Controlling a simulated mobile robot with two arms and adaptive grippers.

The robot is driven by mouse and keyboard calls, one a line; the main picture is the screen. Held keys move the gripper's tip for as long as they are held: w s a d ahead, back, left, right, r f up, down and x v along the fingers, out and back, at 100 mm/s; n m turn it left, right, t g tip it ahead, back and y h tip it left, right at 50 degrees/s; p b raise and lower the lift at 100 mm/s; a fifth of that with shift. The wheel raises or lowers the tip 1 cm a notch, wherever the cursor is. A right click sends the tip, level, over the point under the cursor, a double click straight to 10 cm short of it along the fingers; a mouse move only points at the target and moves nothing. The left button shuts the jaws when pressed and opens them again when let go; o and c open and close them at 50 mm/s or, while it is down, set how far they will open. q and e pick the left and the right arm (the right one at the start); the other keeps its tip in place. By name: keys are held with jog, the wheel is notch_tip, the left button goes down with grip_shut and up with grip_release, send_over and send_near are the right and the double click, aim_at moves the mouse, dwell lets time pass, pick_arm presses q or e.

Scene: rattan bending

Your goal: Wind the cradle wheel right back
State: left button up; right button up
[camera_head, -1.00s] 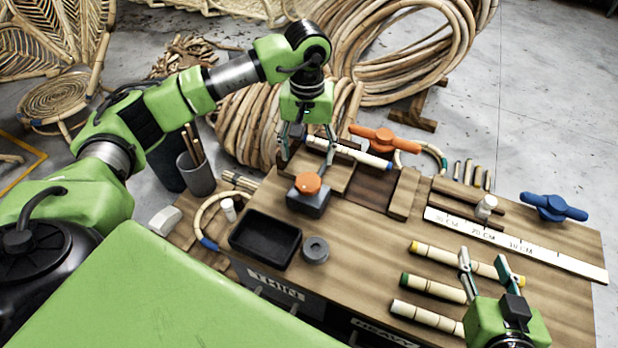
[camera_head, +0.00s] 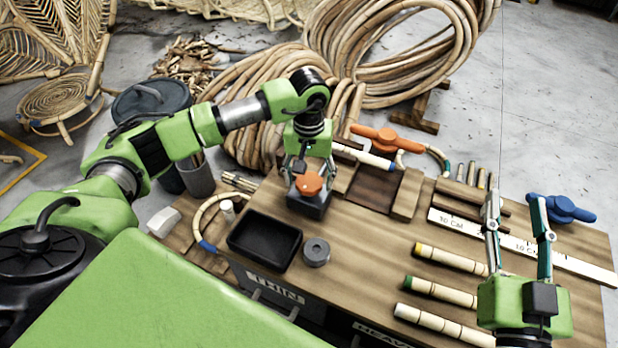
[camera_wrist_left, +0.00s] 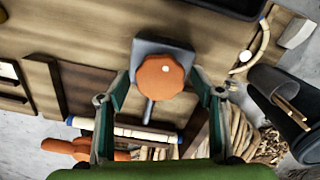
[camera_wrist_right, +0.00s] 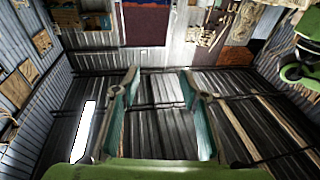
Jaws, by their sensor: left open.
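The wheel appears to be the round orange knob (camera_head: 309,184) with a white dot, on a dark grey block (camera_head: 308,204) at the table's left part. It also shows in the left wrist view (camera_wrist_left: 160,76), with a grey rod below it. My left gripper (camera_head: 308,172) is open and points down over the knob, one finger on each side. In the left wrist view both fingers (camera_wrist_left: 160,93) look apart from the knob. My right gripper (camera_head: 516,198) is open and empty, raised with fingers up over the table's right part. The right wrist view shows only the room.
An orange winged handle (camera_head: 384,139) and a banded cane piece (camera_head: 365,157) lie behind the left gripper. A black tray (camera_head: 264,240) and a grey ring (camera_head: 316,252) sit in front. A ruler (camera_head: 580,266), a blue winged handle (camera_head: 562,208) and banded canes (camera_head: 440,291) are at right.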

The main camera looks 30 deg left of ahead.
pick_arm(q)
jog(key=shift+c, duration=0.2)
jog(key=c, duration=1)
jog(key=shift+c, duration=0.2)
